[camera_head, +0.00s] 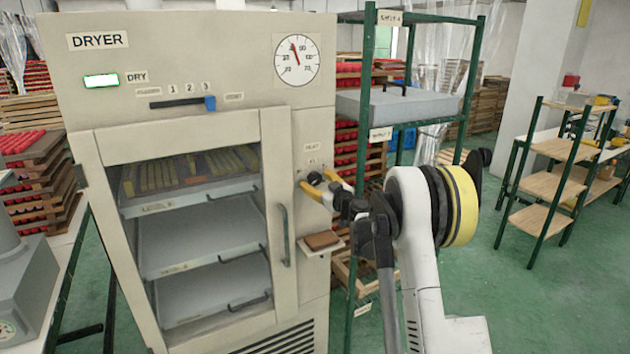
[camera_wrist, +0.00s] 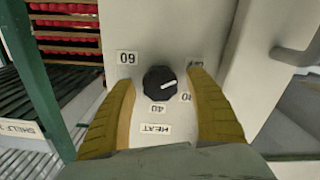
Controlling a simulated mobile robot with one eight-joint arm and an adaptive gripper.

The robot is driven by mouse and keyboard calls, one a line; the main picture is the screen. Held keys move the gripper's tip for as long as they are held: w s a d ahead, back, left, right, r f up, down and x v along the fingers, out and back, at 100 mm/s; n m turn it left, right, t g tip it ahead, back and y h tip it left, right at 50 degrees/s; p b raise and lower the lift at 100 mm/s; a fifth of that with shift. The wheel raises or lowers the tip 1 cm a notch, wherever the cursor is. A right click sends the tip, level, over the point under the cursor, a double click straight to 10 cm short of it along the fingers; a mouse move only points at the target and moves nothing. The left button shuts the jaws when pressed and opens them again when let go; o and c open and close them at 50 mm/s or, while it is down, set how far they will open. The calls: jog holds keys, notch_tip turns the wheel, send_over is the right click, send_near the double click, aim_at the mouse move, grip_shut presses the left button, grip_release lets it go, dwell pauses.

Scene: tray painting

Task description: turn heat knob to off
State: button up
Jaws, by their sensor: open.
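The black heat knob (camera_wrist: 160,83) is on the dryer's pale front panel, and it also shows in the head view (camera_head: 314,178). Its white pointer mark points right in the wrist view, towards the right finger. A "60" label (camera_wrist: 126,57), a "40" label (camera_wrist: 159,108) and a HEAT label (camera_wrist: 154,128) surround it. Another label (camera_wrist: 185,97) is partly hidden by that finger, so I cannot read it. My gripper (camera_head: 319,180) is open, its two yellow fingers (camera_wrist: 161,84) on either side of the knob with gaps on both sides.
The dryer (camera_head: 200,50) has a closed glass door with a handle (camera_head: 283,235) left of the knob. A slider (camera_head: 209,103) and a dial gauge (camera_head: 297,60) are above. A small ledge with a brown block (camera_head: 322,240) is below. A green shelf rack (camera_head: 367,80) stands close on the right.

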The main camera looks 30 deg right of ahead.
jog(key=s, duration=1.1)
jog(key=shift+d, duration=0.15)
jog(key=shift+r, duration=0.1)
jog(key=s+a+r+g+y, duration=0.1)
jog(key=s+a+r+y, duration=0.1)
jog(key=a, duration=0.5)
jog(key=s+a+r+g+y, duration=0.1)
jog(key=s+a+r+g, duration=0.15)
jog(key=a, duration=0.35)
jog(key=s+a+g, duration=0.3)
jog(key=s+a, duration=0.8)
jog(key=s+f+m+g+h, duration=0.1)
jog(key=s+f, duration=0.3)
jog(key=s, duration=0.7)
jog(key=s+a+f+m+g+h, duration=0.1)
jog(key=s+f+m+g+h, duration=0.1)
jog(key=s, duration=1)
jog(key=shift+s+a+f+m+g+h, duration=0.2)
jog(key=shift+f+m+g+h, duration=0.1)
jog(key=shift+f+g, duration=0.5)
